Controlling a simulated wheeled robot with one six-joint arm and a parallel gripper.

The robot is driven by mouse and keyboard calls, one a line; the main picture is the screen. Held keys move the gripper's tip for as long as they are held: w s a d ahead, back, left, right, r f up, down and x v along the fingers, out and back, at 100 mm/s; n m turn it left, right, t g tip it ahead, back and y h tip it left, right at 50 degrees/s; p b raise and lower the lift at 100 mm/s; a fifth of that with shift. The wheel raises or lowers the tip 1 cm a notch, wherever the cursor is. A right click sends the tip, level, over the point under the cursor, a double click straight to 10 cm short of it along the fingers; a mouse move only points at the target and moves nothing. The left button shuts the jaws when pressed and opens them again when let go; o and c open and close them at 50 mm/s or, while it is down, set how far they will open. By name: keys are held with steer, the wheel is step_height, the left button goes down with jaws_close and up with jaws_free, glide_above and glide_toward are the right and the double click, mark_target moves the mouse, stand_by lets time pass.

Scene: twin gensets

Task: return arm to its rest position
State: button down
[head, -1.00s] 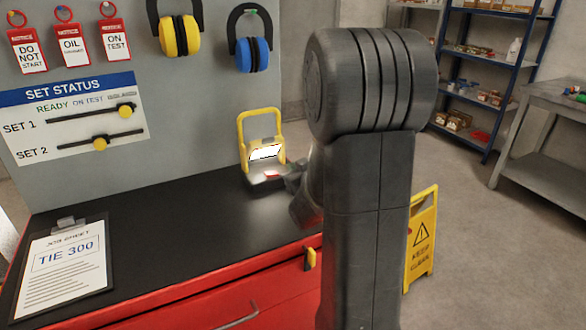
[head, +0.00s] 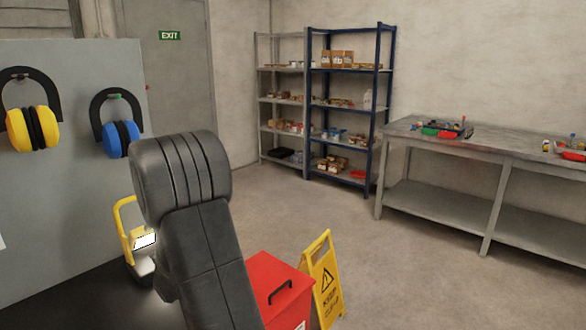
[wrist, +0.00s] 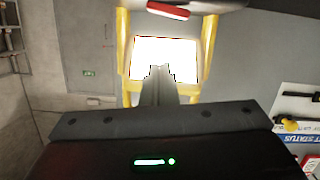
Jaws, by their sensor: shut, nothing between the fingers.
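My arm (head: 190,215) rises in the lower left of the head view, bent at a thick ribbed joint, and hides part of the black bench top. My gripper (wrist: 160,72) shows in the wrist view with its fingers together and nothing between them. It is in front of a yellow-framed work lamp with a bright white panel (wrist: 182,58); I cannot tell whether they touch. In the head view the lamp (head: 128,235) stands on the bench, left of my arm. The gripper itself is hidden in the head view.
Yellow ear defenders (head: 33,127) and blue ear defenders (head: 121,138) hang on the grey panel. A red cabinet (head: 270,285) and a yellow floor sign (head: 322,280) stand right of my arm. A grey workbench (head: 470,150) and blue shelving (head: 376,110) are farther back, with open floor between.

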steer(key=b+v, duration=0.1)
steer(key=v, duration=0.4)
steer(key=shift+s+a, duration=0.1)
steer(key=shift+s, duration=0.1)
steer(key=shift+w+a, duration=0.1)
